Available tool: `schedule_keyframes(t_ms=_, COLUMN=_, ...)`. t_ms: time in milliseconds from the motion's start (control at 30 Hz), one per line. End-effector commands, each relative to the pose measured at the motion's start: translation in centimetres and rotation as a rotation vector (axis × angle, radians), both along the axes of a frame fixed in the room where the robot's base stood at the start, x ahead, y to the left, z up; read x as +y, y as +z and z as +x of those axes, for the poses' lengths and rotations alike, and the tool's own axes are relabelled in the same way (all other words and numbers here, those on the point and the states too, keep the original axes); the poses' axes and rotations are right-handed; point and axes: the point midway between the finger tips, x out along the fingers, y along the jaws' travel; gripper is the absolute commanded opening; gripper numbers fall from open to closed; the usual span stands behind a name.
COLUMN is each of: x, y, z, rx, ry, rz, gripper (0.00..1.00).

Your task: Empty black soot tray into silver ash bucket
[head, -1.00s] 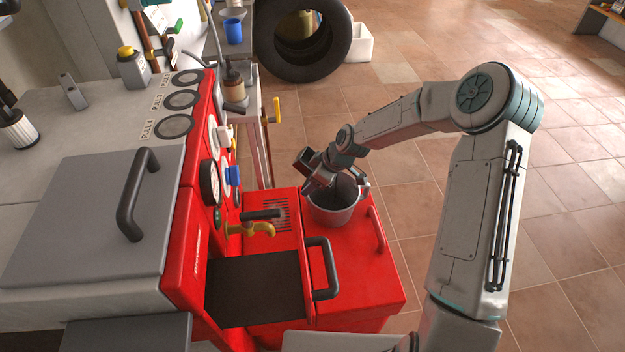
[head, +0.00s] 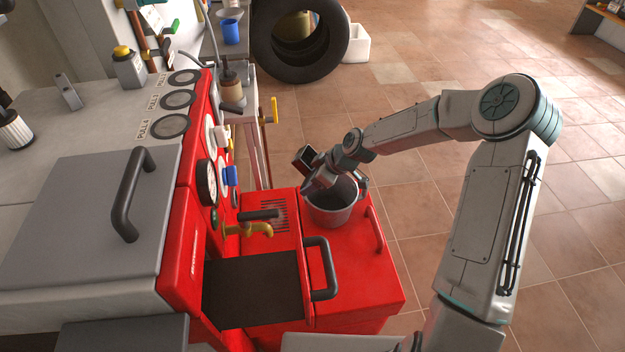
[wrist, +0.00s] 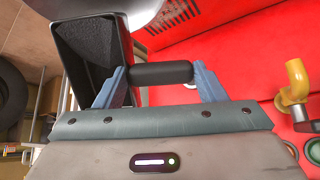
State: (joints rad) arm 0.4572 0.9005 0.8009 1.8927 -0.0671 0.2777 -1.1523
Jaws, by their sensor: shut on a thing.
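My gripper (head: 318,180) is beside and above the rim of the silver ash bucket (head: 331,213), which stands upright on the red surface. In the wrist view my gripper's fingers (wrist: 162,82) are shut on a black bar handle (wrist: 160,73). The black soot tray (wrist: 88,60) is tilted beside that handle, with rough dark soot visible inside. A dark box-like part, which looks like the tray (head: 303,159), shows at the gripper in the head view. The bucket's grey side (wrist: 138,8) shows at the top of the wrist view. The bucket's bottom is hidden.
The red boiler front with gauges (head: 206,183) and a brass tap (head: 250,230) stands left of the bucket. A dark panel (head: 252,288) and a black handle (head: 325,268) are nearer. A tire (head: 300,40) stands behind.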

Motion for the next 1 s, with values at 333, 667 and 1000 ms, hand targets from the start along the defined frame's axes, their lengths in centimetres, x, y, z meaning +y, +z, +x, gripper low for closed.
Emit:
schedule_keyframes(t_ms=333, x=-0.25, y=-0.18, z=-0.09, rx=-0.007, ry=-0.001, rz=0.03, gripper=0.33)
schedule_keyframes(t_ms=667, x=-0.37, y=0.09, z=-0.11, rx=-0.022, ry=0.0, rz=0.066, gripper=0.33)
schedule_keyframes(t_ms=1000, x=-0.59, y=-0.09, z=-0.15, rx=-0.029, ry=-0.001, rz=0.091, gripper=0.33)
